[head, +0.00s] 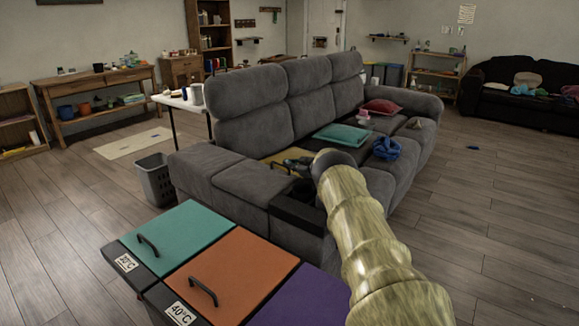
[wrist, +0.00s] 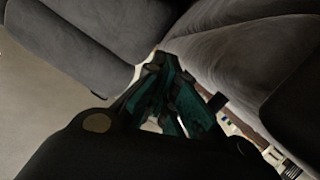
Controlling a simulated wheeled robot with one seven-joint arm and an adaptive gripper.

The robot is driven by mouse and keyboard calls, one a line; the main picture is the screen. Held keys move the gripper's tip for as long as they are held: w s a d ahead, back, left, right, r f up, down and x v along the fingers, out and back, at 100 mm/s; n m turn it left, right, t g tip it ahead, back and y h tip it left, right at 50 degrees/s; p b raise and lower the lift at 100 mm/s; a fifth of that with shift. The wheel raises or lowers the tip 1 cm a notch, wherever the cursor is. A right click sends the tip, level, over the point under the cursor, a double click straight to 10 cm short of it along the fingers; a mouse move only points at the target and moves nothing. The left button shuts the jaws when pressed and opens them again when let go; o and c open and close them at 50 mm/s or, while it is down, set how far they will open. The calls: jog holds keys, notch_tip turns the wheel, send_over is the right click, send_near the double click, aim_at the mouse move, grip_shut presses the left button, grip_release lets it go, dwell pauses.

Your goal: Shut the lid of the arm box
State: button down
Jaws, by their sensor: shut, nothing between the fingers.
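The grey sofa's near arm holds a box with a dark, black-edged section (head: 298,212) at its front right end. A grey padded panel (head: 240,183) lies beside it on the arm; I cannot tell for certain which part is the lid or how far it stands open. Any contact is unclear.
Bins with teal (head: 180,238), orange (head: 232,270) and purple (head: 300,300) lids stand in front. A grey basket (head: 155,180) is left of the sofa. A teal folded cloth (head: 341,136) and blue cloth (head: 387,147) lie on the seats.

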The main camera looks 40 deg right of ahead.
jog(key=shift+r+p, duration=0.35)
jog(key=shift+r, duration=0.05)
jog(key=s+d+r+p, duration=0.1)
jog(key=s+r+p, duration=0.2)
jog(key=s, duration=0.6)
notch_tip(320, 180, up, 2)
jog(key=shift+s+d+r, duration=0.25)
jog(key=shift+d, duration=0.15)
